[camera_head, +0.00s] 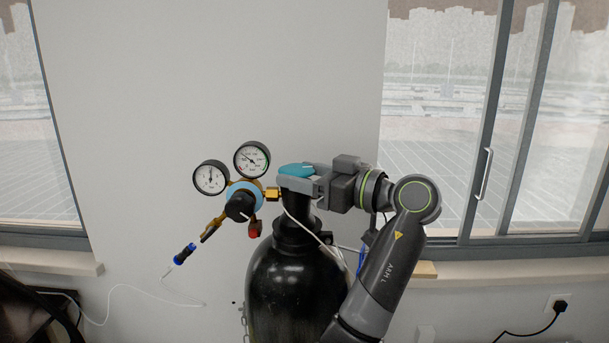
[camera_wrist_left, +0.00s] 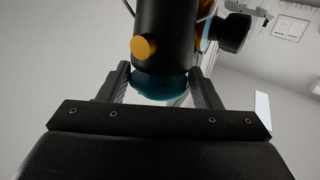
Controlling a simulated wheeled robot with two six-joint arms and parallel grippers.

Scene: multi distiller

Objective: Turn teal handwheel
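The teal handwheel (camera_head: 297,170) sits on top of the valve of a black gas cylinder (camera_head: 290,280) in the head view. My left gripper (camera_head: 292,183) reaches it from the right, with its fingers at the wheel and hiding part of it. In the left wrist view the handwheel (camera_wrist_left: 158,86) lies between the two fingers of my left gripper (camera_wrist_left: 160,80), one on each side and seemingly touching its rim. The dark valve body (camera_wrist_left: 165,30) with a brass-coloured port (camera_wrist_left: 143,47) is beyond it. My right gripper is not in view.
A regulator with a blue ring (camera_head: 238,194), a black knob (camera_head: 240,207) and two gauges (camera_head: 211,177) (camera_head: 252,159) is attached left of the valve. A blue-black connector (camera_head: 184,254) hangs lower left. Windows flank the plain wall; a sill (camera_head: 500,270) runs at right.

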